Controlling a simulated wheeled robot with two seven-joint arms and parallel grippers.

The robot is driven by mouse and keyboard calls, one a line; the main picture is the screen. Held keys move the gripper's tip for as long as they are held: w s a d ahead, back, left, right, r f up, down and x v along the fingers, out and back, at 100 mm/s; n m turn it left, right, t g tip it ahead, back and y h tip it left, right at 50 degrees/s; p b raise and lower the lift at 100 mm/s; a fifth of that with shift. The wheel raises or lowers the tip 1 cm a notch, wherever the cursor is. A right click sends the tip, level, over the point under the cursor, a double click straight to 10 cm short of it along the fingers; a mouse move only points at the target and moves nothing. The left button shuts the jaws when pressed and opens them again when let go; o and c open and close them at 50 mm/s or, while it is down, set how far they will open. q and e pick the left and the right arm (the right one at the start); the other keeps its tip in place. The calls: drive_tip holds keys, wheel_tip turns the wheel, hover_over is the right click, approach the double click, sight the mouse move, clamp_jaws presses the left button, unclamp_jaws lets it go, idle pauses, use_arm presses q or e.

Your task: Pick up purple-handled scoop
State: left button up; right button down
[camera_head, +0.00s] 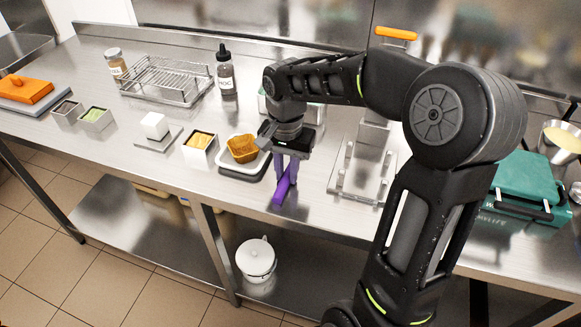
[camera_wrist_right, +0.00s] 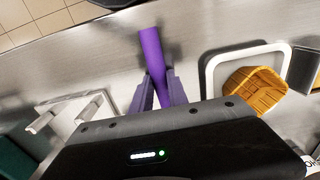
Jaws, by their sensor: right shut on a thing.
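The purple-handled scoop (camera_head: 281,190) is at the front of the steel counter, its purple handle pointing toward the front edge. My right gripper (camera_head: 286,178) reaches down over it and is shut on the handle. In the right wrist view the purple handle (camera_wrist_right: 151,55) passes between the two fingers of the right gripper (camera_wrist_right: 160,88). The scoop's head is hidden by the gripper in both views. I cannot tell whether the scoop touches the counter. My left gripper is not in view.
A white tray (camera_head: 227,165) with an orange-brown basket (camera_head: 242,149) stands just left of the right gripper. A clear stand (camera_head: 357,188) is to its right. A teal case (camera_head: 527,182) lies further right. Wire rack (camera_head: 167,82) and dropper bottle (camera_head: 226,74) stand behind.

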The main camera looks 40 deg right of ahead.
sight(287, 174)
wheel_tip(287, 174, up, 10)
drive_tip(key=shift+b, duration=0.35)
idle(0.7)
